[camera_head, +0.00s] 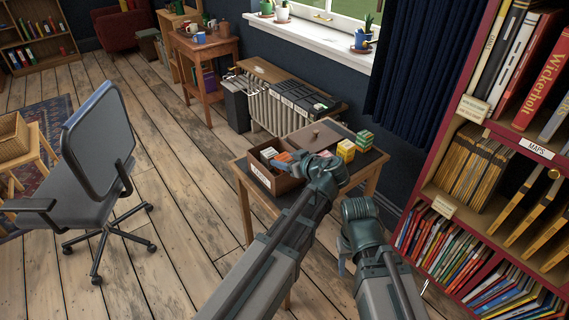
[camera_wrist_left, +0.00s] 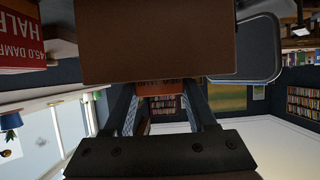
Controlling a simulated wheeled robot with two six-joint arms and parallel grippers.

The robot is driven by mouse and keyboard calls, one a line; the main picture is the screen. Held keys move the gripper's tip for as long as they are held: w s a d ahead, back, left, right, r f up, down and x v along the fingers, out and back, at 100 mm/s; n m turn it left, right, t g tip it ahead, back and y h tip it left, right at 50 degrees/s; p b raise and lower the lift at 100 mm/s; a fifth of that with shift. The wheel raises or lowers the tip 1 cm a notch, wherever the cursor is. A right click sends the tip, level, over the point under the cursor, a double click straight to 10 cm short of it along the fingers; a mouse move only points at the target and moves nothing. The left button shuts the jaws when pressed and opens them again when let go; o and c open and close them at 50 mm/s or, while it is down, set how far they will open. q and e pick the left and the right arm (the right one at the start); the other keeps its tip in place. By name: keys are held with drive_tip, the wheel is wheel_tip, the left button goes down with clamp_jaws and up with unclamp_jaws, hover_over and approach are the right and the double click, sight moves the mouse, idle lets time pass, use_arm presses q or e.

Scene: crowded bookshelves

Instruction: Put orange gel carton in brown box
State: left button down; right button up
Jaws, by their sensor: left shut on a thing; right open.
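The brown box (camera_head: 288,184) stands open on the small table, with a pale label on its front. Small cartons show inside it, one of them white and blue (camera_head: 268,153). My left gripper (camera_head: 272,170) is over the box, shut on the orange gel carton, whose orange face shows between the fingers in the left wrist view (camera_wrist_left: 160,86). An orange patch (camera_head: 284,157) also shows beside the gripper over the box. In the left wrist view a brown wall (camera_wrist_left: 155,40) fills the space ahead of the fingers. My right gripper (camera_head: 343,258) is open and empty, off the table's front right side.
A brown lid with a knob (camera_head: 316,136) lies behind the box. A yellow carton (camera_head: 346,150) and a green carton (camera_head: 364,139) stand right of it on the table (camera_head: 369,160). A red bookshelf (camera_head: 450,190) is close on the right, an office chair (camera_head: 90,150) on the left.

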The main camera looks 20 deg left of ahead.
use_arm(q)
drive_tip(key=shift+f+b, duration=0.45)
drive_tip(key=shift+b, duration=0.05)
drive_tip(key=shift+f, duration=0.15)
drive_tip(key=shift+c, duration=1)
unclamp_jaws()
drive_tip(key=shift+r, duration=0.2)
